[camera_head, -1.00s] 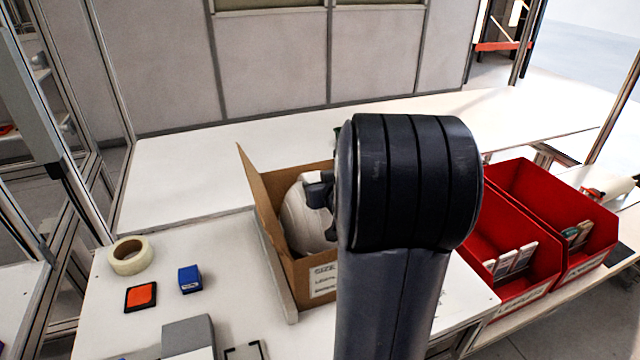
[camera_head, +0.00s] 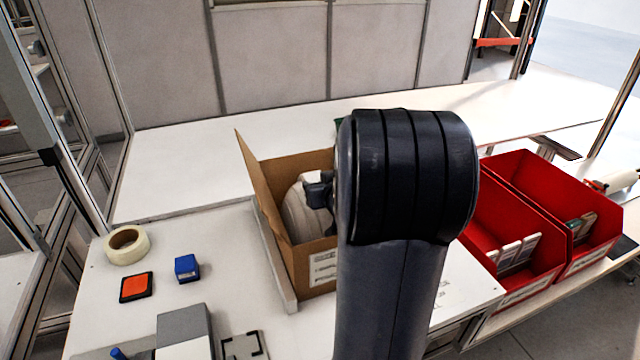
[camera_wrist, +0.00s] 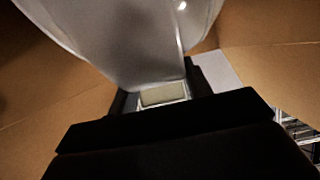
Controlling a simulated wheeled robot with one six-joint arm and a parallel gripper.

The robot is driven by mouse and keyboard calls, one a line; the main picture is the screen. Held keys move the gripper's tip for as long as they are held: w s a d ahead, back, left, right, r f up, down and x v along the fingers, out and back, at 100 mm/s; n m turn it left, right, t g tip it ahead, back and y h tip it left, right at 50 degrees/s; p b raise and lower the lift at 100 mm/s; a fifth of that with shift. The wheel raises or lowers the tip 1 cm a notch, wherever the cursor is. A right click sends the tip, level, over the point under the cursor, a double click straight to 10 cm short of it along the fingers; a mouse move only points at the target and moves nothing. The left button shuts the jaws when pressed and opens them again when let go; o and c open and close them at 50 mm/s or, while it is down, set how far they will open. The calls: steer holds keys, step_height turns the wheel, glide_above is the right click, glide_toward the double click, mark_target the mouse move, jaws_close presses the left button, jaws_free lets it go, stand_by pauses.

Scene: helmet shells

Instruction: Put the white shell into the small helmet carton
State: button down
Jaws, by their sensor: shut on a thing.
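The white shell (camera_head: 300,212) is inside the open cardboard carton (camera_head: 316,268), partly hidden by the carton's front wall and by my arm. My gripper (camera_head: 322,190) is at the shell's right side, and much of it is hidden behind my arm in the head view. In the wrist view the pale shell (camera_wrist: 130,40) fills the upper middle, and its edge runs down between the fingers of my gripper (camera_wrist: 162,96), which is shut on it. Brown carton walls (camera_wrist: 270,70) surround it in that view. I cannot tell whether the shell touches the carton floor.
Two red bins (camera_head: 515,240) with cards stand at the right. A tape roll (camera_head: 127,245), an orange-black pad (camera_head: 137,287), a blue block (camera_head: 187,268) and a grey box (camera_head: 184,330) lie left of the carton. The white table behind is mostly clear.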

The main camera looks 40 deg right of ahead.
steer(key=shift+f+b, duration=1.2)
steer(key=shift+f, duration=0.35)
steer(key=c, duration=0.6)
jaws_free()
step_height(320, 180, up, 10)
steer(key=p, duration=0.6)
steer(key=shift+f+b, duration=2.45)
steer(key=shift+f, duration=1.95)
steer(key=shift+f, duration=0.1)
steer(key=shift+f+b, duration=0.55)
steer(key=shift+b, duration=0.05)
steer(key=shift+r+p, duration=4.35)
steer(key=shift+r, duration=0.85)
